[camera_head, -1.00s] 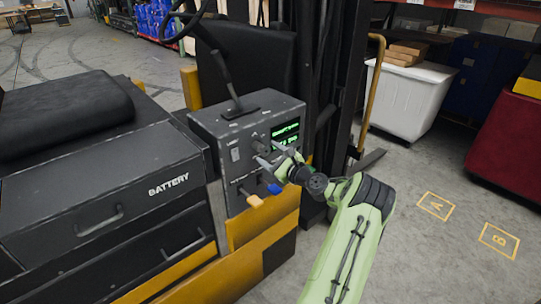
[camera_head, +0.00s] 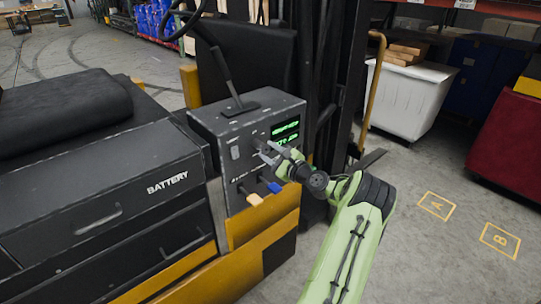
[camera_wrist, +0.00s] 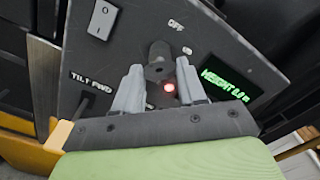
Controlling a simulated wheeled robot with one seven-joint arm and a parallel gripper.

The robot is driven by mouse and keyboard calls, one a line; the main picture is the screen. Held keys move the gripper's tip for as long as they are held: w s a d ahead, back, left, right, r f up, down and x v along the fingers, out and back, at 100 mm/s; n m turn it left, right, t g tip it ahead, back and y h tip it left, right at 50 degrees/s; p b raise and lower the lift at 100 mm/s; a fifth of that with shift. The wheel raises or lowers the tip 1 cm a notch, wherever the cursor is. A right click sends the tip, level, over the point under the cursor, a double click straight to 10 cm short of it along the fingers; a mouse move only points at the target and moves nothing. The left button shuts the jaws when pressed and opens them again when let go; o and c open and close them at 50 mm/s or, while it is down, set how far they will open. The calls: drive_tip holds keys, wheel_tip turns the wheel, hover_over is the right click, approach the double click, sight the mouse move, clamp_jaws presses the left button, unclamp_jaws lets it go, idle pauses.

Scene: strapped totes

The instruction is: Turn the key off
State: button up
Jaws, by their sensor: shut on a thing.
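The key (camera_wrist: 158,58) is a dark knob on the grey control panel (camera_wrist: 105,52) in the wrist view. My gripper (camera_wrist: 157,72) is shut on it, one grey finger on each side, the fingertips close to the panel face. The key's lower part and the labels behind the fingers are partly hidden. An "OFF" label (camera_wrist: 176,25) is above the key and a second, smaller label is to its right. A red lamp (camera_wrist: 169,87) glows between the fingers. In the head view my gripper (camera_head: 269,151) is at the panel front and mostly covers the key.
A green display (camera_head: 287,133) is just right of my gripper. A white rocker switch (camera_wrist: 102,19) is at the panel's left. A black lever (camera_head: 229,80) stands on top.

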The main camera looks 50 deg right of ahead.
drive_tip(key=shift+f+n+b, duration=0.15)
drive_tip(key=shift+n+b, duration=3.2)
drive_tip(key=shift+n, duration=1.45)
drive_tip(key=o, duration=1.1)
drive_tip(key=shift+c, duration=0.2)
drive_tip(key=v, duration=1.5)
drive_tip(key=shift+s, duration=0.4)
